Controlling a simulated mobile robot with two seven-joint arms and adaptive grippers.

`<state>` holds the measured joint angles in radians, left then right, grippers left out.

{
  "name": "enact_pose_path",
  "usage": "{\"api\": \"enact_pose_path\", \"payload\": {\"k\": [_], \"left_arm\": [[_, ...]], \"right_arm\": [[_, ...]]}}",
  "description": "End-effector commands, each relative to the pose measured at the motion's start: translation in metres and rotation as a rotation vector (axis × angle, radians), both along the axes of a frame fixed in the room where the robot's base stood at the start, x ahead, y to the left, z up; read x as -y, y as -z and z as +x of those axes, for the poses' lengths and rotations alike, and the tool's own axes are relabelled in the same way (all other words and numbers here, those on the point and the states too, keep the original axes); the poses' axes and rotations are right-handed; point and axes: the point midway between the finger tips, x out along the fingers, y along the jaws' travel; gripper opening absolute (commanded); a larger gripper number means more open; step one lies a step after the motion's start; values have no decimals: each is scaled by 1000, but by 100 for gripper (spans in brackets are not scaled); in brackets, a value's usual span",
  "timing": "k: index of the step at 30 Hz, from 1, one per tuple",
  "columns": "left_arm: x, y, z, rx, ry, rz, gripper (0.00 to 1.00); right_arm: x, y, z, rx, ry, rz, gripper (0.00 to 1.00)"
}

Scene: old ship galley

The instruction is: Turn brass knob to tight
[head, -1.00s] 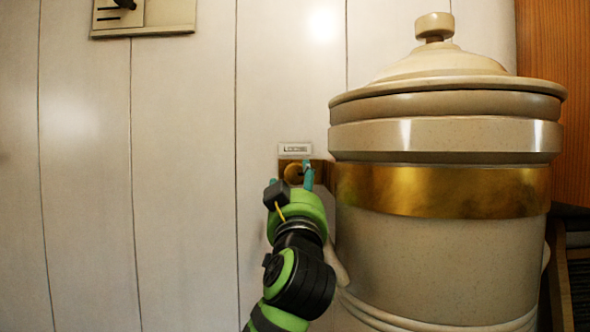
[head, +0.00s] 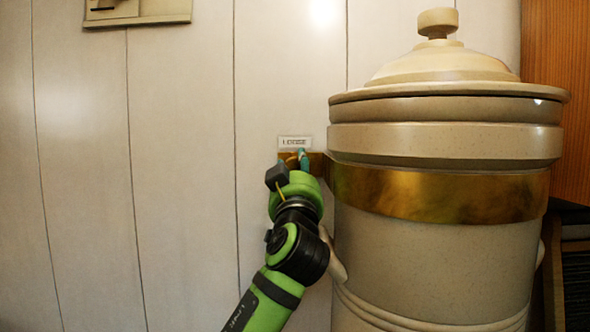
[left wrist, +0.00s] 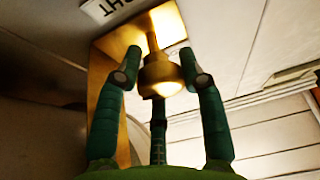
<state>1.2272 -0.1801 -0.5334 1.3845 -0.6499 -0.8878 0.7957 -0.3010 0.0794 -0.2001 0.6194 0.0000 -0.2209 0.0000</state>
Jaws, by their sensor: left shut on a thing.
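The brass knob (left wrist: 161,76) is on a short stem from a brass plate (left wrist: 106,66) in the left wrist view. The teal fingers of my left gripper (left wrist: 160,62) stand around it and are shut on it. In the head view my left gripper (head: 292,160) reaches up to the brass bracket (head: 318,163) and hides the knob. A small white label (head: 295,142) above it seems to read LOOSE. A label (left wrist: 110,8) cut off in the left wrist view shows upside-down letters ending in GHT. My right gripper is not in view.
A large beige lidded jar (head: 430,265) stands close to the right of my left gripper, with a brass band (head: 440,193) around it. White plank wall (head: 180,170) is open to the left. A wall plate (head: 138,12) is at upper left.

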Motion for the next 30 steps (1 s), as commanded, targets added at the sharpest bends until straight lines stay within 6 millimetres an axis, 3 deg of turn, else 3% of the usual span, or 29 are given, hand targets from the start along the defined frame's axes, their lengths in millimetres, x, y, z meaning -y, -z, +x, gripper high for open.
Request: {"api": "enact_pose_path", "payload": {"k": [11, 20, 30], "left_arm": [[0, 5, 2, -11, 0, 125, 7], [-2, 4, 2, -14, -1, 383, 7], [-2, 3, 3, -17, 0, 710, 7]], "right_arm": [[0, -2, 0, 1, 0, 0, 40], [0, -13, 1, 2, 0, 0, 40], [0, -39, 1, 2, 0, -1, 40]]}}
